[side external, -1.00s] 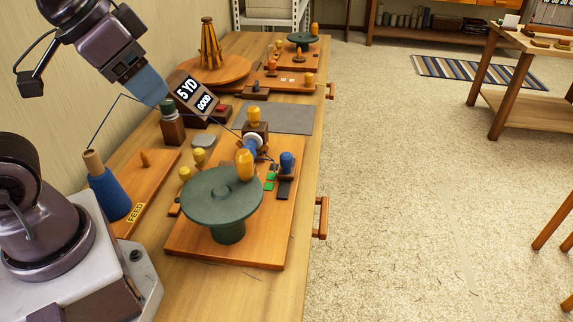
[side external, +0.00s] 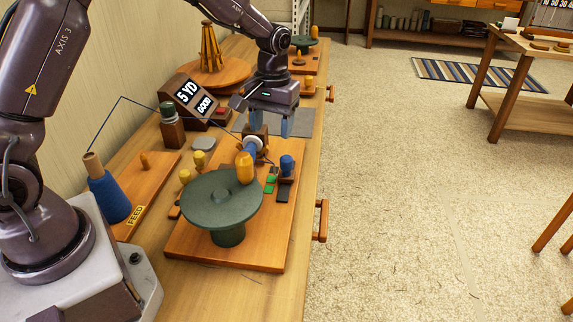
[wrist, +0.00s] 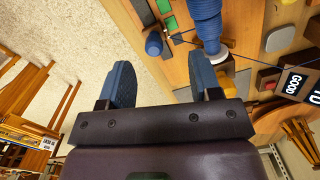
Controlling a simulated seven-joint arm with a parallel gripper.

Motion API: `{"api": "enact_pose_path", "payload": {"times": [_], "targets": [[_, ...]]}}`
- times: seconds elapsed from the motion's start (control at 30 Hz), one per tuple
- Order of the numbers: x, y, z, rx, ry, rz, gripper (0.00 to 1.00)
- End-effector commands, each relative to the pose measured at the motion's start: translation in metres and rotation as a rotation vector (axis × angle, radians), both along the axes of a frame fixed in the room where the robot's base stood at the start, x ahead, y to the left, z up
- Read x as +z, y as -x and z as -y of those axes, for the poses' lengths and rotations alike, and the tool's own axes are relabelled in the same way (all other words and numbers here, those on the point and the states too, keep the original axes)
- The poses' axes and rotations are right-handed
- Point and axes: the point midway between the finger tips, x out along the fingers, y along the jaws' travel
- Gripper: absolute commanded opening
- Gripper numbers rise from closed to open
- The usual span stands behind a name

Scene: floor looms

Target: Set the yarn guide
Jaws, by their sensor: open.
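A blue knob (side external: 287,163), perhaps the yarn guide, stands at the right of the wooden winder board (side external: 260,252), beside small green patches (side external: 269,187) and a dark strip. In the wrist view the knob (wrist: 153,43) lies between and beyond my fingers, with blue wound yarn (wrist: 205,22) to its right. My gripper (side external: 269,128) points down above the board's far end, behind the knob. Its blue fingers are apart, and nothing shows between them; it also shows in the wrist view (wrist: 162,82). A thin yarn line runs toward the winder.
A green round wheel (side external: 222,196) with an upright orange handle (side external: 244,167) stands in front of the knob. A blue yarn cone (side external: 108,193) is at left. A display (side external: 194,96) reads "5 YD GOOD". A grey mat (side external: 304,122) lies behind.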

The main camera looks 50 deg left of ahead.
Motion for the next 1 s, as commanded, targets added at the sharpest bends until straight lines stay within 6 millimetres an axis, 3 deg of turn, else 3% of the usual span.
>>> {"api": "enact_pose_path", "payload": {"times": [0.1, 0.2, 0.47, 0.8, 1.0], "targets": [[-0.016, -0.028, -0.005, 0.110, -0.009, 0.013, 0.58], [-0.002, -0.045, -0.007, 0.196, -0.013, 0.063, 0.58], [-0.021, -0.042, -0.006, 0.248, -0.014, 0.052, 0.58], [-0.090, -0.041, -0.007, 0.247, -0.015, 0.052, 0.58], [-0.120, -0.042, -0.006, 0.246, -0.014, 0.053, 0.58]]}}
